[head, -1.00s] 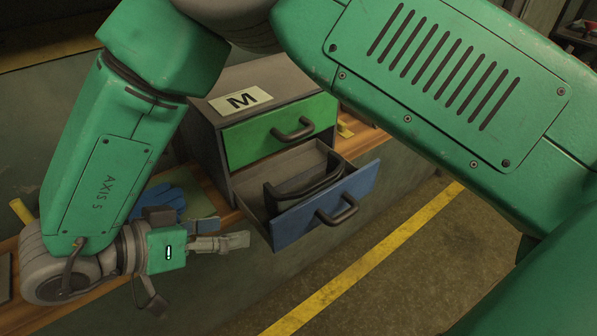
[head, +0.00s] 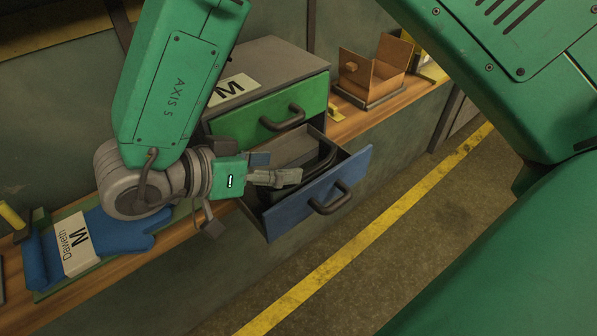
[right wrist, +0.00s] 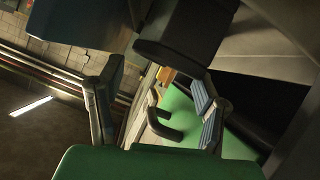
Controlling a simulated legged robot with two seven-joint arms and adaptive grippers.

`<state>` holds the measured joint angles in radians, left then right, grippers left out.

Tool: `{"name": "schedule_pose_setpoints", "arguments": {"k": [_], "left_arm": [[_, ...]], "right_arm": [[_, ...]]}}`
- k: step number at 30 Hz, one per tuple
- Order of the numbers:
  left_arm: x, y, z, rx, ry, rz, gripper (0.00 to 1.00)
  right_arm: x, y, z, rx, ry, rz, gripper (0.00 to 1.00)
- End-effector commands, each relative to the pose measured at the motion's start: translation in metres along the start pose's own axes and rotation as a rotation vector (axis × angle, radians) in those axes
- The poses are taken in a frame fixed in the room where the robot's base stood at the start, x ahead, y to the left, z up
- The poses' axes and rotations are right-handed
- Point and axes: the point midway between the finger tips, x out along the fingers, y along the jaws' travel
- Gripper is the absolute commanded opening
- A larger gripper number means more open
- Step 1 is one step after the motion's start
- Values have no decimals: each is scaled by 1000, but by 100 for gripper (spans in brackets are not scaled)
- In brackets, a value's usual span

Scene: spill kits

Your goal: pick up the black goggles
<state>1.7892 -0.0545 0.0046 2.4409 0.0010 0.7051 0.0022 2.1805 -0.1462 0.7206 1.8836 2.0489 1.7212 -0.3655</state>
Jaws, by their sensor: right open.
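The black goggles (head: 324,160) lie in the open blue drawer (head: 320,197) of the cabinet in the head view, partly hidden behind my right gripper. My right gripper (head: 277,172) is open, with its fingers over the left part of the drawer. I cannot tell whether it touches the goggles. In the right wrist view the open fingers (right wrist: 155,105) show with the green drawer front (right wrist: 181,118) and its black handle beyond them. My left gripper is not in view.
The green drawer (head: 275,121) above is shut. Blue gloves (head: 118,233) with a label lie on the wooden shelf to the left. An open brown box (head: 378,78) stands to the right of the cabinet. The floor with a yellow line (head: 375,232) is clear.

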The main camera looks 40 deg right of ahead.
Motion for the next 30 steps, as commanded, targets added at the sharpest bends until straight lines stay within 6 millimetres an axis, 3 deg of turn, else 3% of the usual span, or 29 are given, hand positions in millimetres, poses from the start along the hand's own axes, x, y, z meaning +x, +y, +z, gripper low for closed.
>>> {"name": "schedule_pose_setpoints", "arguments": {"k": [5,12,19,20,22,23,30], "left_arm": [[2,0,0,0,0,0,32],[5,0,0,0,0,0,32],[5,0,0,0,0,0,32],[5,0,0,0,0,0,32],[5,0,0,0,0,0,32],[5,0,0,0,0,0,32],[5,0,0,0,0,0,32]], "right_arm": [[13,0,0,0,2,2,60],[47,0,0,0,1,1,60],[50,0,0,1,2,0,60],[50,0,0,1,2,0,53],[49,0,0,1,1,0,28],[49,0,0,0,1,0,24],[49,0,0,0,1,0,24]]}}
